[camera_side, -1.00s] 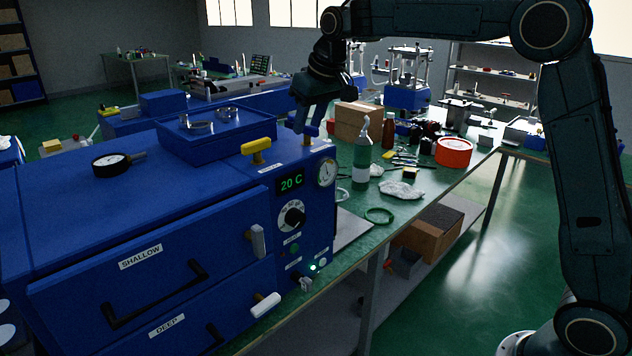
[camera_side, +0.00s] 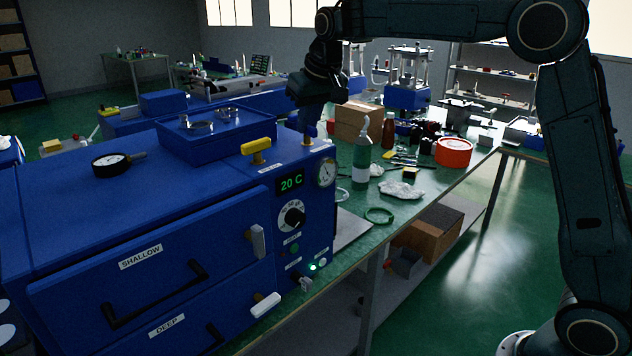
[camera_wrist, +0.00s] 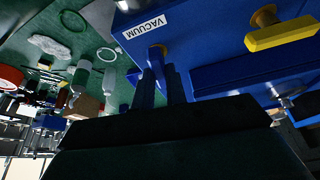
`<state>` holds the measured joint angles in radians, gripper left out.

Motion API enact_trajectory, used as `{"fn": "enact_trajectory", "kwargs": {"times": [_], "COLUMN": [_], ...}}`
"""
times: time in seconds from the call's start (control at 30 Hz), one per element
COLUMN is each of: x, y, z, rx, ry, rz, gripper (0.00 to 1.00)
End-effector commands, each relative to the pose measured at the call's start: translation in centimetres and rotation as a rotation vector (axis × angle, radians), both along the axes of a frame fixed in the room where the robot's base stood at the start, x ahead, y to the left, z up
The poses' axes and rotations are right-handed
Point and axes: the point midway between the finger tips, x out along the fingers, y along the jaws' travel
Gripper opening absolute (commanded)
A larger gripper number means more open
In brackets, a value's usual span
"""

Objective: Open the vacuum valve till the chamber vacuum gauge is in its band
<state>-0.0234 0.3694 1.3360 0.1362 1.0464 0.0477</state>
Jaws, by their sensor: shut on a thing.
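The blue vacuum valve handle (camera_side: 309,133) stands on the right end of the blue machine's top, partly hidden by my gripper. In the wrist view, the handle (camera_wrist: 156,55) is beside the VACUUM label (camera_wrist: 144,26). My gripper (camera_side: 304,124) points down over the valve and is shut on its handle. In the wrist view, the gripper fingers (camera_wrist: 160,75) are close together at the handle. The round white gauge (camera_side: 325,172) is on the upper right of the machine's front panel. Its needle and band are too small to read surely.
A yellow valve handle (camera_side: 257,151) stands left of the vacuum valve. The front panel has a 20 C display (camera_side: 291,183) and a dial knob (camera_side: 294,216).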

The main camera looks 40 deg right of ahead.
Motion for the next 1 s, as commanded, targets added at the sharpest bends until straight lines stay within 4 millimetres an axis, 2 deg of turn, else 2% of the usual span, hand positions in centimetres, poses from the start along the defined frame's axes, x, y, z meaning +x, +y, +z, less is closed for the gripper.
{"fn": "enact_trajectory", "kwargs": {"times": [0.4,0.43,0.53,1.0], "x": [0.05,0.05,0.04,-0.15], "y": [-0.02,-0.02,-0.01,0.07], "z": [0.05,0.05,0.05,0.60], "rx": [0.000,0.000,-0.001,-0.001], "ry": [-0.003,-0.003,-0.003,-0.004], "rz": [-0.040,-0.040,-0.039,-0.037], "gripper": [0.00,0.17,0.35,0.35]}}
